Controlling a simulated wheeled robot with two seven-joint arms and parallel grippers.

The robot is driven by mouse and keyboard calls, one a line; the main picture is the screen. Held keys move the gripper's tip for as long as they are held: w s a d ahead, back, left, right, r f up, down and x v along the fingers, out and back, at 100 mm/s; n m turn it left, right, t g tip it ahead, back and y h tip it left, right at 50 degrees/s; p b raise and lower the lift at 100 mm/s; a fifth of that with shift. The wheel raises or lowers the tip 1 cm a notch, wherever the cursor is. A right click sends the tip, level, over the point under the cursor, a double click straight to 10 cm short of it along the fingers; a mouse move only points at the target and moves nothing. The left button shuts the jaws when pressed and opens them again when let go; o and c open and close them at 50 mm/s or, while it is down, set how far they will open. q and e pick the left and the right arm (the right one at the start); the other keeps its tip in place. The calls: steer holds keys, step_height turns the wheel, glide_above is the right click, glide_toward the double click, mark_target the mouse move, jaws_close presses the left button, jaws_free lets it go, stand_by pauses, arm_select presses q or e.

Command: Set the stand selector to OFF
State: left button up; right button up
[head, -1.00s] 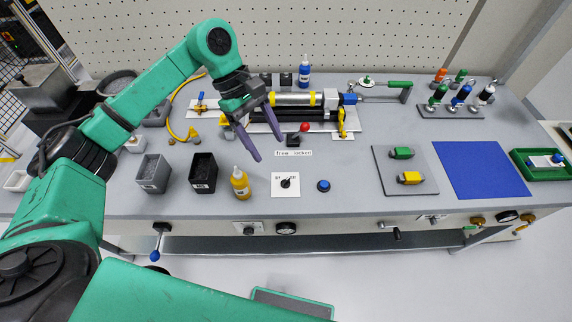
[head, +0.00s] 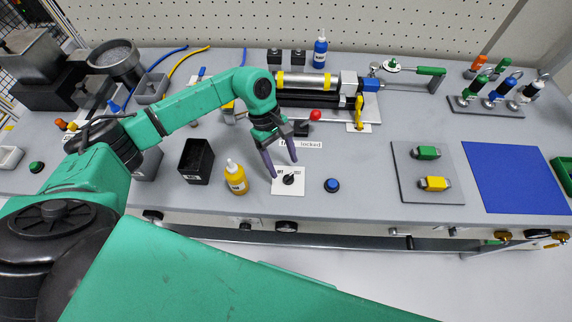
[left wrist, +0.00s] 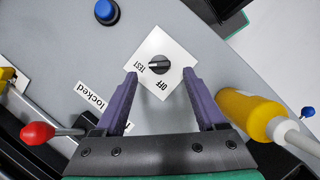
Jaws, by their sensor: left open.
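The stand selector is a black knob (head: 289,180) on a white plate (head: 280,191) near the bench's front. In the left wrist view the knob (left wrist: 159,66) lies beyond my fingers, with OFF and TEST printed on its plate (left wrist: 172,52). Its pale mark appears turned toward TEST. My left gripper (head: 284,168) is open and empty, pointing down over the plate's back edge. In the left wrist view its fingertips (left wrist: 160,73) flank the knob on both sides, apparently without touching it. My right gripper is not in view.
A yellow bottle (head: 236,179) stands just left of the plate. A blue button (head: 332,185) is to its right. Behind the gripper are a red-tipped lever (head: 315,116) and a partly covered "locked" label (head: 308,144). Bare bench lies right of the button.

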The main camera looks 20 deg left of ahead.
mark_target(288, 175)
arm_select(q)
steer(key=x, duration=0.3)
steer(key=shift+d+f, duration=0.1)
steer(key=shift+f, duration=0.2)
jaws_close()
